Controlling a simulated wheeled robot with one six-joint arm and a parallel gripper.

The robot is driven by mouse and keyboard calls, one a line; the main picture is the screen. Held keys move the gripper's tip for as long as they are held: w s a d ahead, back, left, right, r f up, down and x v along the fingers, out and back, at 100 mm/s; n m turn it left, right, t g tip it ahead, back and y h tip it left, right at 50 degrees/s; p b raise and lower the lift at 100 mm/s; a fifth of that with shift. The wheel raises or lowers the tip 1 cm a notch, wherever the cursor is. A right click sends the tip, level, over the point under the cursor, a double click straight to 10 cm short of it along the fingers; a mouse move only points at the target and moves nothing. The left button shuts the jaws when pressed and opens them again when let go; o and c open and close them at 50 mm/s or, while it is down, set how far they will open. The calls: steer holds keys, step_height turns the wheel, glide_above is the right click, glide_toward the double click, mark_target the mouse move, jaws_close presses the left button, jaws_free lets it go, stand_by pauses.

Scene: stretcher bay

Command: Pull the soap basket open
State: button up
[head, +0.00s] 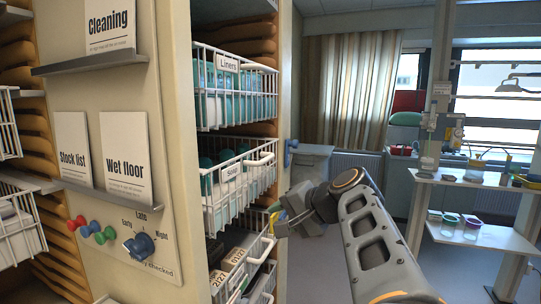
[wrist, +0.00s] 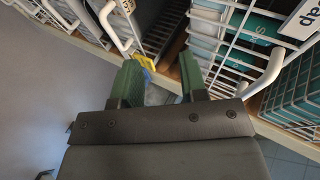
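The soap basket (head: 226,203) is a white wire basket labelled "Soap" in the middle of the cabinet's column, holding teal-and-white packs. Its front sits about in line with the basket above. Its white bar handle (head: 258,161) also shows at the right of the wrist view (wrist: 266,76), beside the upside-down label. My gripper (head: 280,217) is in front of the column, below and right of that handle. In the wrist view my gripper (wrist: 158,72) has its green fingers apart with no handle between them. The soap handle is right of the fingers, apart from them.
The "Liners" basket (head: 236,92) is above. A lower basket (head: 238,262) with dark boxes is below, its handle (wrist: 116,28) left of my fingers. A small yellow-and-blue piece (wrist: 146,63) shows beyond the fingertips. A shelf table (head: 480,236) stands at right.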

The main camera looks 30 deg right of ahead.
mark_target(269, 160)
steer(key=d+r+m+t, duration=0.2)
steer(key=d+r+t, duration=0.3)
steer(key=r, duration=0.7)
steer(key=shift+g+y, duration=0.3)
steer(key=shift+g, duration=0.2)
steer(key=p+x, duration=0.1)
steer(key=x, duration=0.2)
steer(key=p+x, duration=0.1)
steer(key=x, duration=0.3)
steer(key=p+x, duration=0.1)
steer(key=x, duration=0.2)
steer(key=shift+w+d+r, duration=0.1)
steer(key=shift+w+d, duration=0.1)
steer(key=shift+w, duration=0.15)
steer(key=shift+p+x, duration=0.4)
steer(key=shift+x, duration=0.55)
jaws_close()
